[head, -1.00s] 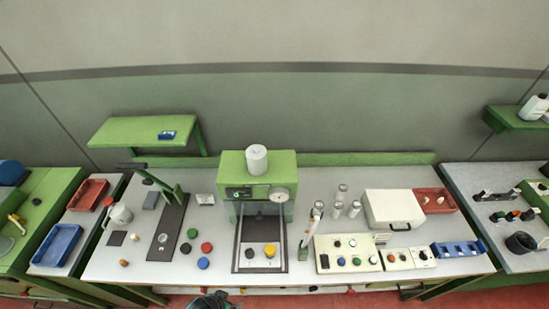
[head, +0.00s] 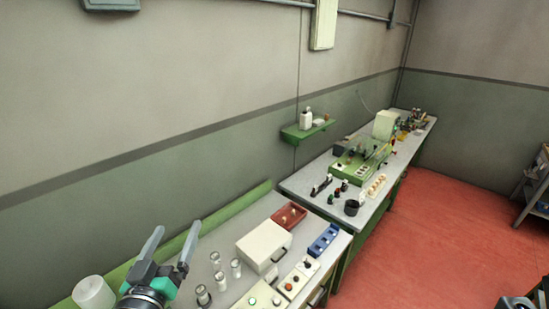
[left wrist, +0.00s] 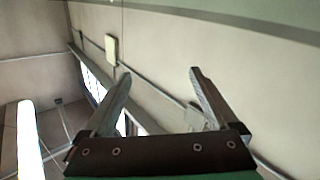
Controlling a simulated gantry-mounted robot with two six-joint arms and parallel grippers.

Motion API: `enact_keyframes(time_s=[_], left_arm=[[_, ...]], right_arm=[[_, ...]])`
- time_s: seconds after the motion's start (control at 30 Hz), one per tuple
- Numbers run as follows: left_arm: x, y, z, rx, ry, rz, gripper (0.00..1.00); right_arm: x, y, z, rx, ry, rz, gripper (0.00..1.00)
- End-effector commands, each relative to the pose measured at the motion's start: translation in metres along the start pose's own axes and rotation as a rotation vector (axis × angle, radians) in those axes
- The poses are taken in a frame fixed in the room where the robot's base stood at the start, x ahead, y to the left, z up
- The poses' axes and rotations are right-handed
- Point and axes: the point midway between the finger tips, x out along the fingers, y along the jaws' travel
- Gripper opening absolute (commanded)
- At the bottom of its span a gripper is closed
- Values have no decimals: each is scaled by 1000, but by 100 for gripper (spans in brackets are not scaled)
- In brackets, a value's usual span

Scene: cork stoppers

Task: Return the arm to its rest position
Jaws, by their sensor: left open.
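My left gripper (head: 178,229) is raised at the lower left of the head view, in front of the near bench (head: 262,210). Its two grey fingers point up and are spread apart with nothing between them. In the left wrist view the same gripper (left wrist: 160,72) is open and empty, its fingers pointing at walls and upper room fittings. A red tray (head: 275,223) on the near bench holds small tan pieces, too small to identify surely. My right gripper is not clearly seen.
Several glass-like cylinders (head: 236,268), a white case (head: 263,246), a blue rack (head: 323,241) and a white roll (head: 93,293) stand on the near bench. A second bench (head: 405,160) carries a green machine (head: 362,160). Red floor (head: 440,235) lies open at right.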

Motion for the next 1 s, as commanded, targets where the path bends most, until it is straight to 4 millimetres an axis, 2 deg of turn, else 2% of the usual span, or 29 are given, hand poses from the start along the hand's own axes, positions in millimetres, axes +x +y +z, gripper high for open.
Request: enact_keyframes(time_s=[0.03, 0.13, 0.2, 0.3, 0.4, 0.53, 1.0], left_arm=[[-5, 19, -45, 5, 95, 39, 93], [-27, 50, -126, 18, 275, 106, 93], [-52, 69, -180, 29, 406, 149, 93], [-96, 88, -242, 47, 579, 197, 93], [-136, 96, -280, 72, 716, 218, 93], [-169, 99, -296, 125, 811, 220, 93], [-166, 99, -294, 160, 808, 204, 93]], right_arm=[[0, 0, 0, 0, 0, 0, 0], [0, 0, 0, 0, 0, 0, 0], [0, 0, 0, 0, 0, 0, 0], [0, 0, 0, 0, 0, 0, 0], [0, 0, 0, 0, 0, 0, 0], [0, 0, 0, 0, 0, 0, 0], [0, 0, 0, 0, 0, 0, 0]])
